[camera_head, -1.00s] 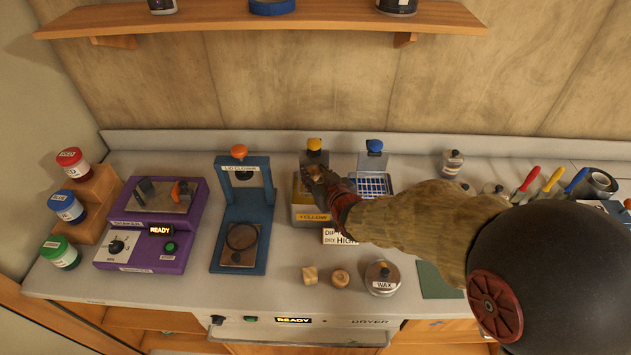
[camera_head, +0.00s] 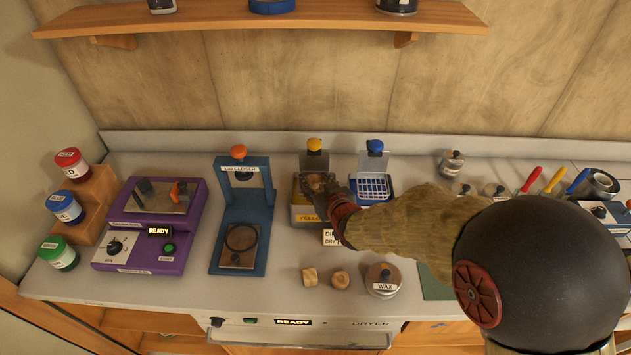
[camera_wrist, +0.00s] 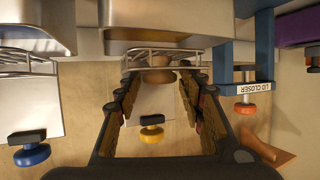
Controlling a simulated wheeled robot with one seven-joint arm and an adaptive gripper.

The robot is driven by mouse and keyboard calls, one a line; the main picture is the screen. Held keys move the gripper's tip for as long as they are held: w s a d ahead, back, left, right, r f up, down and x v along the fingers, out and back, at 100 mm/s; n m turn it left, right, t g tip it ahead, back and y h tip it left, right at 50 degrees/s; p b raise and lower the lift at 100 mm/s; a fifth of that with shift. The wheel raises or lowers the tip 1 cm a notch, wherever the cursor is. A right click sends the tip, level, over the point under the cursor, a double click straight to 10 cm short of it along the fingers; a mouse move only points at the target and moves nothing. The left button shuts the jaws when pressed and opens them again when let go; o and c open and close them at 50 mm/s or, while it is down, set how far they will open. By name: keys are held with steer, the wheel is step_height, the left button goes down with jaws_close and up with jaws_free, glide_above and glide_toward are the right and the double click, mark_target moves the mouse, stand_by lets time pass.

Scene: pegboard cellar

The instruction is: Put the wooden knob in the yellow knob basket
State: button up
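The wooden knob (camera_wrist: 157,75) is between my fingertips in the wrist view and appears gripped by them. In the head view it is a brown shape (camera_head: 317,181) at the end of my gripper (camera_head: 318,187). My gripper is over the yellow knob basket (camera_head: 307,217), with its fingertips down at the basket's opening. The basket's wire rails (camera_wrist: 190,57) show beside the knob in the wrist view. The basket hangs in or stands on a metal tank with a yellow-knobbed lid (camera_head: 314,146) raised behind it. The knob's lower part is hidden.
A blue-knobbed tank with a wire basket (camera_head: 373,184) stands close to the right. The blue lid-closer press (camera_head: 243,215) is to the left. A wooden cube (camera_head: 310,277), a round wooden piece (camera_head: 340,279) and the wax tin (camera_head: 383,280) lie at the front.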

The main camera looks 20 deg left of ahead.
steer(key=shift+r, duration=0.15)
steer(key=shift+s+d+r, duration=0.1)
steer(key=shift+s+r, duration=0.05)
steer(key=p+v, duration=0.2)
steer(key=v, duration=0.8)
steer(key=s+d+r+m+h, duration=0.1)
steer(key=d+r+h, duration=0.15)
steer(key=d, duration=0.35)
steer(key=s+d+r+m+g+h, duration=0.1)
steer(key=d+r, duration=0.2)
steer(key=d, duration=0.3)
steer(key=s+d+r+m+h, duration=0.2)
steer(key=d, duration=0.4)
steer(key=s+d+r+m+g+h, duration=0.1)
steer(key=s+d+r+g, duration=0.1)
steer(key=s+d, duration=0.4)
steer(key=s+d+r+m+g+h, duration=0.1)
steer(key=s+d, duration=0.5)
steer(key=s, duration=0.6)
steer(key=shift+s+r+m+g, duration=0.35)
steer(key=shift+r+m+g, duration=0.25)
steer(key=shift+r+g, duration=0.1)
